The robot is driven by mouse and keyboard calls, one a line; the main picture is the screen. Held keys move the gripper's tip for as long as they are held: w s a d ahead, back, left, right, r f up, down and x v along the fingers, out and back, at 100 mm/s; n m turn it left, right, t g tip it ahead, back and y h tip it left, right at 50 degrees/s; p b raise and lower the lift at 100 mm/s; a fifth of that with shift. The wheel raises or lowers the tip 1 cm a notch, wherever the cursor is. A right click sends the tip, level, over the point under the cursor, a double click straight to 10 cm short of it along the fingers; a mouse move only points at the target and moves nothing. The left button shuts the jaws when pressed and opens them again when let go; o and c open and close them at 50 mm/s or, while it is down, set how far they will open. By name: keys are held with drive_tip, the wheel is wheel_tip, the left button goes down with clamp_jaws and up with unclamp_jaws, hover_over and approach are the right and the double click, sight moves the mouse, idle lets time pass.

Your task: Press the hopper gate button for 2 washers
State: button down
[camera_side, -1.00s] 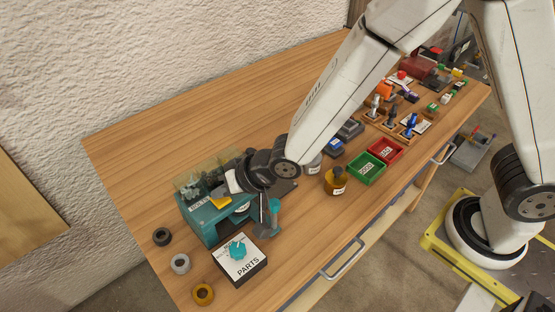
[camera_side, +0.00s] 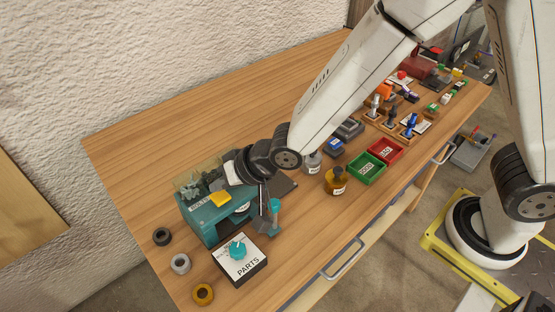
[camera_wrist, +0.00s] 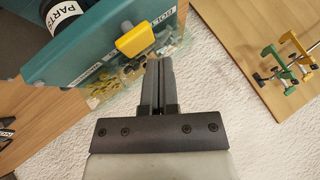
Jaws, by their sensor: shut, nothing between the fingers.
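The teal hopper (camera_side: 205,222) stands at the near left of the table, with clear bins (camera_side: 200,182) of small parts on top. A yellow gate piece (camera_side: 220,199) sits on its upper front; it also shows in the wrist view (camera_wrist: 135,39), close to my fingertips. My gripper (camera_wrist: 158,62) is shut and empty, its fingertips just beside the yellow piece with a small gap visible. In the side view my wrist hangs just right of the yellow piece, and the fingers are hard to make out. I cannot pick out a button marked for 2 washers.
Three rings lie at the left: black (camera_side: 161,236), grey (camera_side: 181,263), brass (camera_side: 203,294). An amber jar (camera_side: 336,181) and green (camera_side: 366,169) and red (camera_side: 386,150) trays stand right.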

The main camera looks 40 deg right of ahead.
sight(224, 197)
drive_tip(key=shift+r, duration=2.4)
drive_tip(key=s+d+f+g+h, duration=0.1)
drive_tip(key=s+d, duration=0.2)
drive_tip(key=d, duration=0.6)
drive_tip(key=s+d+f+n+g+h, duration=0.1)
drive_tip(key=s+d, duration=0.3)
drive_tip(key=d, duration=0.4)
drive_tip(key=s+d+f+g+h, duration=0.1)
drive_tip(key=s+d+g+h, duration=0.1)
drive_tip(key=d, duration=0.7)
drive_tip(key=shift+s+d+f+n+g+h, duration=0.35)
drive_tip(key=shift+s+h, duration=0.35)
drive_tip(key=shift+s, duration=0.5)
